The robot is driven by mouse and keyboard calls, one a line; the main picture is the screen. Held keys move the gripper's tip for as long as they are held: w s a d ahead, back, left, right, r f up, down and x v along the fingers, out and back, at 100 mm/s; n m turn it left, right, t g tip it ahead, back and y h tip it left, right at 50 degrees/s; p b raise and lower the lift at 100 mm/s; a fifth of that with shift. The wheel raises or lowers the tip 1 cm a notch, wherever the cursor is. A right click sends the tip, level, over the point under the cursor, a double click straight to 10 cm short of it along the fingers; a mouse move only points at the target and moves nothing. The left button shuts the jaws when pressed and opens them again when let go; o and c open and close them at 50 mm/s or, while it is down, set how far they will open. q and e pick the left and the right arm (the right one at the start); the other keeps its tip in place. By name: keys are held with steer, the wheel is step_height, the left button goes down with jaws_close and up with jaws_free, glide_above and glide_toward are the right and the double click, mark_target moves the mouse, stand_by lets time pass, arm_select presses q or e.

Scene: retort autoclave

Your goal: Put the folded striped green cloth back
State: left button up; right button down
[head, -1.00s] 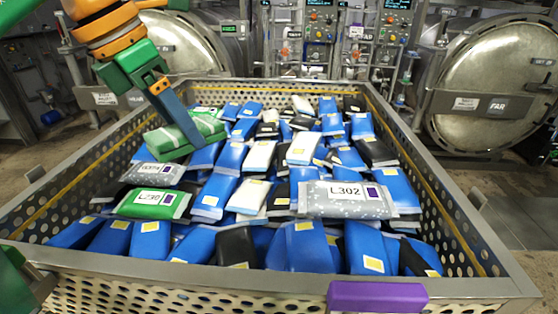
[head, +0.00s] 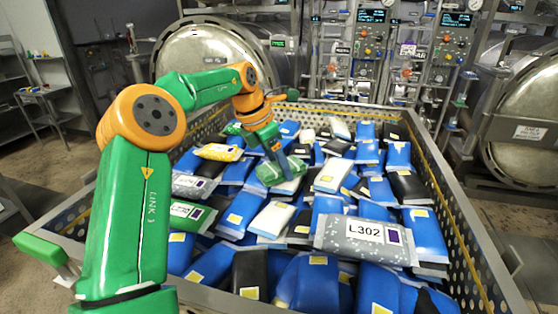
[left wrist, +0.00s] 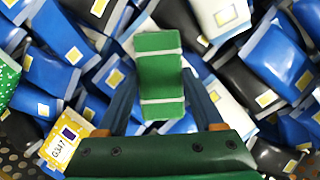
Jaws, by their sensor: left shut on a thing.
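In the left wrist view the cloth (left wrist: 158,72) sits between the two blue fingers (left wrist: 157,98), above blue, black and white packets. I cannot tell whether its underside touches them. My right gripper is not in view.
The crate (head: 458,190) is full of packets. A grey L302 pouch (head: 350,238), a green pouch (head: 182,213) and a yellow pouch (head: 218,152) lie on top. Round autoclave doors (head: 205,55) and a control panel (head: 372,50) stand behind.

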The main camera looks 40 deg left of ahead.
arm_select(q)
steer(key=shift+s+a+f, duration=0.2)
steer(key=shift+s+a, duration=0.05)
steer(key=shift+s, duration=0.05)
steer(key=shift+f, duration=0.15)
steer(key=o, duration=1.2)
steer(key=shift+w+d, duration=0.15)
steer(key=shift+w, duration=0.05)
steer(key=shift+s, duration=0.1)
steer(key=v, duration=1.2)
